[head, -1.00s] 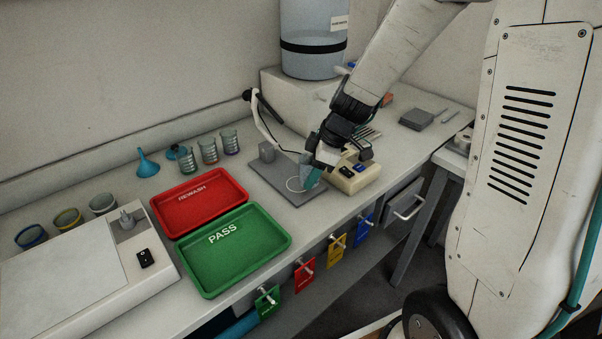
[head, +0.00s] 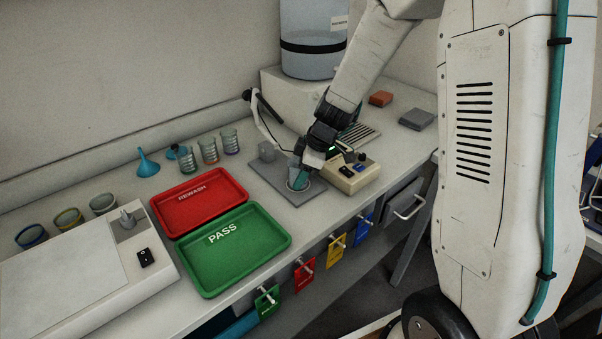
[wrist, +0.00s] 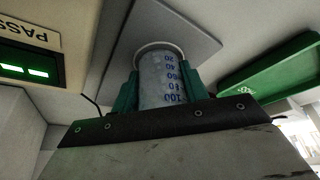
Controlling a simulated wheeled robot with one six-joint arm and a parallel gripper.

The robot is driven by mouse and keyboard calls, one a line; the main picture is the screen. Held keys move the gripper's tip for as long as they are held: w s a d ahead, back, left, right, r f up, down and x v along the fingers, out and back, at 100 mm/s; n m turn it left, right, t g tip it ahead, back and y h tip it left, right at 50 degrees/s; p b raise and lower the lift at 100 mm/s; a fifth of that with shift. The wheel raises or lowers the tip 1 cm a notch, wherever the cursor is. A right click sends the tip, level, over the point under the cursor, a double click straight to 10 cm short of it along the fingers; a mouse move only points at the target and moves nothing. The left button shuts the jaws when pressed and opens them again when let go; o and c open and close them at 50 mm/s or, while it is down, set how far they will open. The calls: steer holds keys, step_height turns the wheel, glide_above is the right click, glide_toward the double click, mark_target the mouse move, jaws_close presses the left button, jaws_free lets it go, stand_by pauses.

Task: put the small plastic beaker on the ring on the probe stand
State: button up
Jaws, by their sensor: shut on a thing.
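My gripper (head: 298,178), with teal fingers, is shut on the small plastic beaker. The beaker (wrist: 162,82) shows in the wrist view between the fingers, clear with blue graduation marks; in the head view the fingers mostly hide it. The probe stand's grey base plate (head: 262,172) lies on the bench under my gripper. The white ring (wrist: 158,45) shows as an arc at the beaker's far end in the wrist view. The beaker is at the ring, but I cannot tell whether it rests on it.
A cream meter box (head: 350,176) stands close right of my gripper. The stand's dark-tipped arm (head: 262,112) rises behind. Red (head: 200,200) and green (head: 235,250) trays lie to the left. Several beakers and a blue funnel (head: 148,164) stand along the wall.

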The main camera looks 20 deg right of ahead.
steer(key=o, duration=1.1)
steer(key=shift+f, duration=0.1)
steer(key=v, duration=1.2)
steer(key=s+r+m+h, duration=0.1)
steer(key=s+r+m, duration=0.2)
steer(key=s, duration=0.6)
steer(key=s+a+r+m+h, duration=0.1)
steer(key=s+r+m, duration=0.2)
steer(key=s, duration=0.6)
steer(key=s+r+m+h, duration=0.2)
steer(key=s+m, duration=0.4)
steer(key=s, duration=0.4)
steer(key=shift+a+r+m+g, duration=0.3)
steer(key=shift+r+g, duration=0.1)
steer(key=shift+r, duration=0.25)
